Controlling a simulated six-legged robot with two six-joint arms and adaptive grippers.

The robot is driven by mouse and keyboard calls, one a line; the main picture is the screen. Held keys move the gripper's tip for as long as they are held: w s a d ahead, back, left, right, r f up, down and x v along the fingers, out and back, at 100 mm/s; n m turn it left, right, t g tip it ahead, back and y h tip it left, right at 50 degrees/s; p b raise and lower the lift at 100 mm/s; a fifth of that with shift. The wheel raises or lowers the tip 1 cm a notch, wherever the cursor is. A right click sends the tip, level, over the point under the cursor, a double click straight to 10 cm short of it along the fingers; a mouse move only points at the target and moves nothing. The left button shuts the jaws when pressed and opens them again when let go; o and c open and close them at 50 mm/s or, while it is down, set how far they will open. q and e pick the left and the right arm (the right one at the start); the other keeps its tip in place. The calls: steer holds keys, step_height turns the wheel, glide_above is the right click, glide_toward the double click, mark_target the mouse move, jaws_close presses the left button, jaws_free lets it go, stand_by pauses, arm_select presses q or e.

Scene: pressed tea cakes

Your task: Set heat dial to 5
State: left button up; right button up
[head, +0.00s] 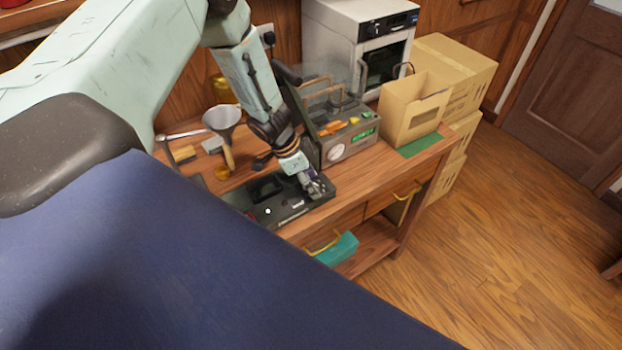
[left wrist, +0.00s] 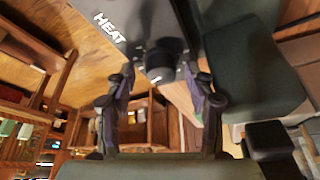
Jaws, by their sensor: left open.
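The heat dial (left wrist: 160,62) is a dark round knob in the left wrist view, on a dark panel with white HEAT lettering (left wrist: 108,28) beside it. A small white mark shows below the knob; I cannot read the setting. My left gripper (left wrist: 163,82) is open, with one finger on each side of the knob in that view; I cannot tell if they touch it. In the head view, my left gripper (head: 313,185) is at the right end of a flat black unit (head: 290,212) at the table's front edge. The gripper hides the dial there. My right gripper is not in view.
An open cardboard box (head: 410,108) stands on a green mat (head: 419,146) at the right. A funnel (head: 222,117) is at the left. A teal thing (head: 338,249) shows below the tabletop.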

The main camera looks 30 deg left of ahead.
arm_select(q)
steer(key=shift+a+r, duration=0.1)
steer(key=shift+a, duration=0.05)
steer(key=shift+n, duration=0.3)
steer(key=shift+n+t, duration=0.3)
steer(key=shift+n, duration=0.1)
steer(key=shift+n+y, duration=0.3)
steer(key=shift+n, duration=0.2)
